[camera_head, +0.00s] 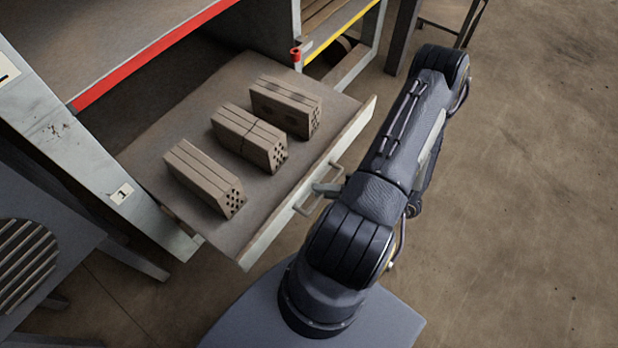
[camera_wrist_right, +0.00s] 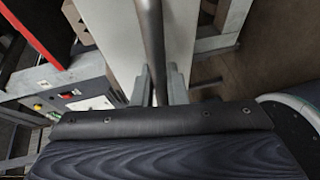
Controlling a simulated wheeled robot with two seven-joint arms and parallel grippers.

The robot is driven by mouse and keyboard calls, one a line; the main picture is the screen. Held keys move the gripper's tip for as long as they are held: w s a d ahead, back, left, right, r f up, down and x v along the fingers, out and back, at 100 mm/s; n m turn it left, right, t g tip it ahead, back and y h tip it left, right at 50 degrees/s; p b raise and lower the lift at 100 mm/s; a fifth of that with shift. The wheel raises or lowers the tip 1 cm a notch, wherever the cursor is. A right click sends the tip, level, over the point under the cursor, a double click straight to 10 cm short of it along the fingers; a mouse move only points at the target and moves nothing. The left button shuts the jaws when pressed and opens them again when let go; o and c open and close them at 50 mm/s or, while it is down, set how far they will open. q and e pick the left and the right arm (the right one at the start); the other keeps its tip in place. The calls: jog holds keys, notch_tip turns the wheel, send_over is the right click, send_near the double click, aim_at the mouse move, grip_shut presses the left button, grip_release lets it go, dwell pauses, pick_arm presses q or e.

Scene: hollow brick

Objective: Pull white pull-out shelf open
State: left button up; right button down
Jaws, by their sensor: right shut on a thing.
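The white pull-out shelf (camera_head: 262,236) stands partly out of the rack in the head view, with a white front edge and a bar handle (camera_head: 310,203) on it. Three hollow bricks (camera_head: 205,178) lie on the shelf in a row. My right gripper (camera_head: 326,188) is at the handle. In the right wrist view its two fingers (camera_wrist_right: 158,85) are on either side of the handle bar (camera_wrist_right: 151,50), shut on it. The white shelf front also shows in the right wrist view (camera_wrist_right: 120,40) behind the bar. My left gripper is in neither view.
The rack has a grey upper shelf with a red edge (camera_head: 150,53) above the pull-out shelf, and a post with a label "1" (camera_head: 122,193) at the left. A yellow-edged shelf (camera_head: 335,33) is at the back. The brown floor (camera_head: 530,200) at the right is clear.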

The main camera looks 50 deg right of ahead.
jog(key=shift+s, duration=0.85)
jog(key=c, duration=1.5)
grip_release()
jog(key=shift+o, duration=0.2)
jog(key=shift+d, duration=0.1)
jog(key=p+v, duration=0.1)
jog(key=v, duration=0.6)
jog(key=shift+s+d, duration=0.2)
jog(key=shift+s, duration=0.15)
